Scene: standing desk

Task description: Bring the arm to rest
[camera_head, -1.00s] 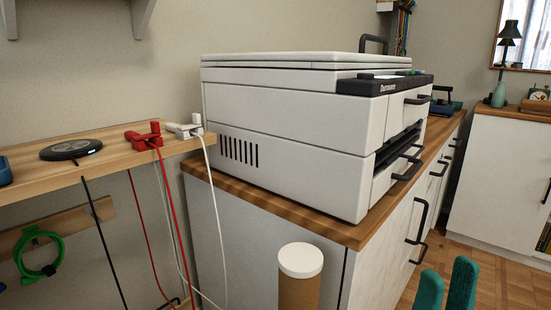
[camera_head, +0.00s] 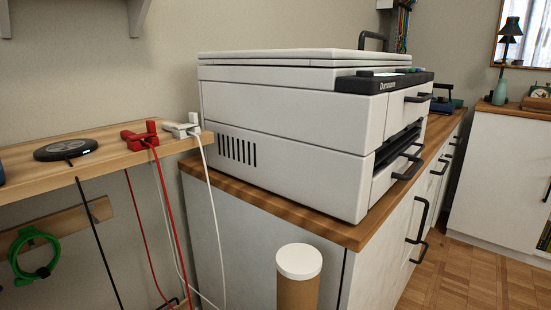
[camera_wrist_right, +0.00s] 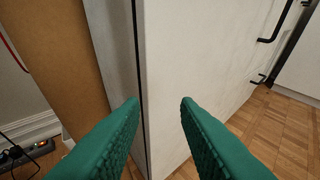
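My right gripper (camera_wrist_right: 160,105) shows in the right wrist view as two green fingers set apart, with nothing between them. Its fingers point at the white cabinet's corner (camera_wrist_right: 150,70) and the wood floor beside it. How far the fingertips are from the cabinet is hard to tell. In the head view neither gripper shows. My left gripper is out of view.
A white printer (camera_head: 290,130) stands on the wooden-topped cabinet (camera_head: 330,233). A brown tube with a white cap (camera_head: 299,262) stands in front of it. A desk (camera_head: 110,150) with cables is at left. Floor (camera_head: 480,280) at right is clear. A power strip (camera_wrist_right: 30,152) lies low left.

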